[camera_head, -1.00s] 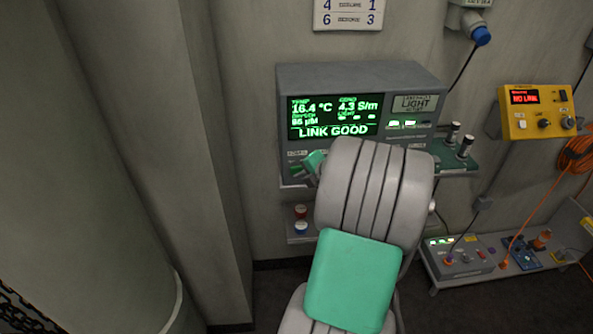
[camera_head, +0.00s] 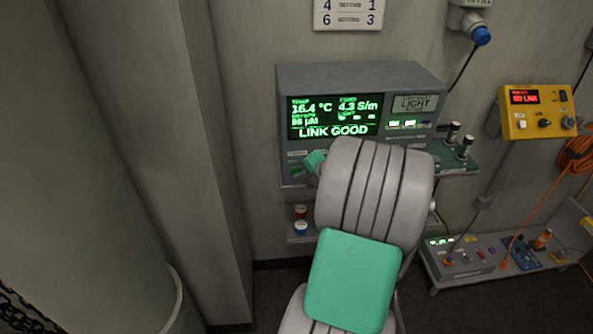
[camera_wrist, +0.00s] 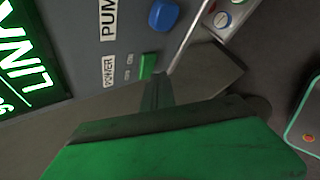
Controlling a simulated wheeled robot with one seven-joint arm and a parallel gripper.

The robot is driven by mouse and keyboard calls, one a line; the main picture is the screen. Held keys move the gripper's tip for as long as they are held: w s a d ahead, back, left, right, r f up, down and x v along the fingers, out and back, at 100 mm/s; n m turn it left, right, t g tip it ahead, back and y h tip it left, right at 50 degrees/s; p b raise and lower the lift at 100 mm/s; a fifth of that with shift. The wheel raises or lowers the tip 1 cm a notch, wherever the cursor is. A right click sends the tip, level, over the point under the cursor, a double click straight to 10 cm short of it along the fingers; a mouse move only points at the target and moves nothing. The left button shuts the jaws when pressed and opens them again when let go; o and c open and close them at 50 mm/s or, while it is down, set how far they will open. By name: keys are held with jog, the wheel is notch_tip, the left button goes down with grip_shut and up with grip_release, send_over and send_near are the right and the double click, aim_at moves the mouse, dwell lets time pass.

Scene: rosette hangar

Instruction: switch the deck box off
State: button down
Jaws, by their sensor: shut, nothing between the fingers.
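The deck box is a grey wall unit (camera_head: 290,85) with a lit green display (camera_head: 334,118) that reads LINK GOOD. In the wrist view its front panel (camera_wrist: 120,80) shows a small green switch (camera_wrist: 148,65) beside the label POWER, with tiny position marks next to it. A blue knob (camera_wrist: 163,15) sits by the label PUMP. My gripper (camera_wrist: 157,92) is shut and empty, its tips just short of the green switch; I cannot tell if they touch it. In the head view my gripper (camera_head: 300,170) is at the box's lower left, partly hidden by my arm.
A yellow box (camera_head: 535,112) with a red display hangs further right, above a bench (camera_head: 470,277) with devices and orange cable.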

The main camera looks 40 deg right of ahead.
jog(key=shift+w+f+b, duration=0.1)
jog(key=shift+w+b, duration=0.05)
jog(key=shift+b, duration=0.25)
jog(key=shift+w+d+b, duration=0.15)
jog(key=shift+w+b, duration=0.1)
jog(key=shift+b, duration=0.15)
jog(key=shift+w+d, duration=0.1)
dwell(0.8)
jog(key=shift+b, duration=0.35)
jog(key=shift+s+b, duration=0.45)
